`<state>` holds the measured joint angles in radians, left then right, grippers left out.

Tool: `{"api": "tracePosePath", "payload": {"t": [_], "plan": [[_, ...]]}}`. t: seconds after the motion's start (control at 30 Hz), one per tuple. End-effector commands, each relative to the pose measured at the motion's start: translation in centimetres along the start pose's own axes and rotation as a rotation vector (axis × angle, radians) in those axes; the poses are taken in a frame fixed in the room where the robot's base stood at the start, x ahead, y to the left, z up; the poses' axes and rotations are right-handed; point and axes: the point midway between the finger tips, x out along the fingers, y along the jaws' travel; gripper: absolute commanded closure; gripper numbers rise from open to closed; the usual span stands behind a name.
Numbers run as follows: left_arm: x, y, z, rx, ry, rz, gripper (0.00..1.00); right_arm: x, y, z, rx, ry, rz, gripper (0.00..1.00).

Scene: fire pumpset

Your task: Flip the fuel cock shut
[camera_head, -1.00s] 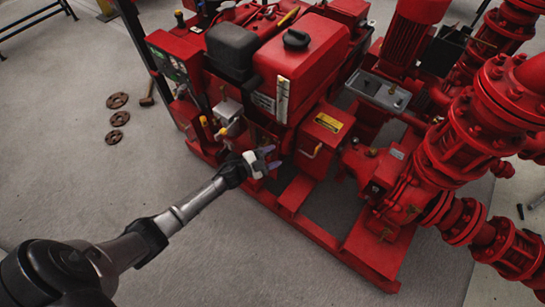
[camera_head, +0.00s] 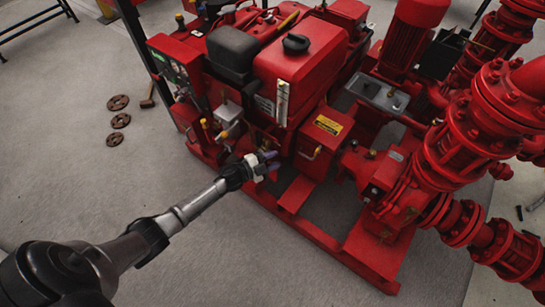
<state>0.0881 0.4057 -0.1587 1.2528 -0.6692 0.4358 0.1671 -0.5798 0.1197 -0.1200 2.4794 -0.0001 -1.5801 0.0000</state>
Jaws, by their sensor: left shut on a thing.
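My left gripper (camera_head: 268,162) is at the near side of the red pumpset, below the red fuel tank (camera_head: 300,65). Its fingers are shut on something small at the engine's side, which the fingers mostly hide. The fuel cock cannot be made out clearly at this size, so I cannot tell its lever's angle. My right gripper is not in view.
A red box with a yellow label (camera_head: 327,128) stands just right of my gripper. A control panel (camera_head: 168,65) is to the left. Rusty discs (camera_head: 119,121) and a hammer (camera_head: 147,98) lie on the floor. The near floor is clear.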

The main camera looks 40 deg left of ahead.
Motion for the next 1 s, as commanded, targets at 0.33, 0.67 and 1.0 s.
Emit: {"api": "tracePosePath", "payload": {"t": [0.33,0.67,1.0], "plan": [[-0.1,0.9,0.8,0.127,-0.053,0.047,0.91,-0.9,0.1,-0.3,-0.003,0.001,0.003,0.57],[-0.2,1.1,0.9,0.124,-0.055,0.048,0.50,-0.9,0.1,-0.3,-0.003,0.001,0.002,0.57],[-0.5,0.8,0.7,0.125,-0.050,0.045,0.48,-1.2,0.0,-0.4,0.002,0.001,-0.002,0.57]]}}
